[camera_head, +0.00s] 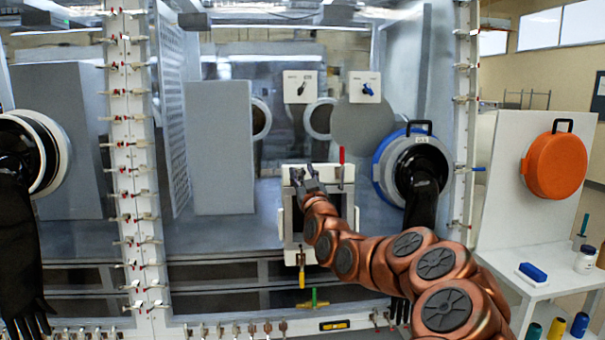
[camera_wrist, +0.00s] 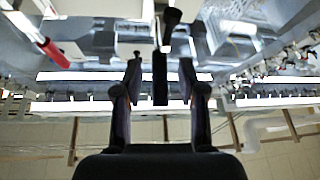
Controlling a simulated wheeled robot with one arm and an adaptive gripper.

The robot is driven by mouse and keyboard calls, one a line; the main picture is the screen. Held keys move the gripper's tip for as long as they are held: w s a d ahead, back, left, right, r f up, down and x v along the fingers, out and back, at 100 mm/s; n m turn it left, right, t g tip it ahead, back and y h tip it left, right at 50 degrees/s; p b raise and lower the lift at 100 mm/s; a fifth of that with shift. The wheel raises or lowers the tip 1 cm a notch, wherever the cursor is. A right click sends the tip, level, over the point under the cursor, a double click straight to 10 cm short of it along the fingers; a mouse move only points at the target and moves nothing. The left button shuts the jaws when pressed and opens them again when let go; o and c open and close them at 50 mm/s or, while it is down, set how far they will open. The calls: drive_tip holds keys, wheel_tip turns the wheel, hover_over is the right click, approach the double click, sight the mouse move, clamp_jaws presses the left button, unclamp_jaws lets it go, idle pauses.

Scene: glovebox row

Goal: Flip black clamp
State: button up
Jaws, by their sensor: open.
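My gripper (camera_head: 303,170) is at the top edge of the small white-framed hatch (camera_head: 284,222) in the glovebox front. In the wrist view my gripper (camera_wrist: 161,62) is open, with one finger on each side of a dark upright bar that looks like the black clamp's handle (camera_wrist: 160,82). A gap shows between the bar and each finger, so it is not gripped. In the head view my gripper covers the spot where the black clamp is, and I cannot make it out there.
A red-handled clamp (camera_head: 341,157) stands upright right of my gripper; it also shows in the wrist view (camera_wrist: 48,46). A yellow-handled clamp (camera_head: 301,275) hangs below the hatch, above a green handle (camera_head: 314,304). A blue-ringed glove port (camera_head: 378,165) is to the right.

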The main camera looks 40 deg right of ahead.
clamp_jaws()
idle(0.3)
idle(0.4)
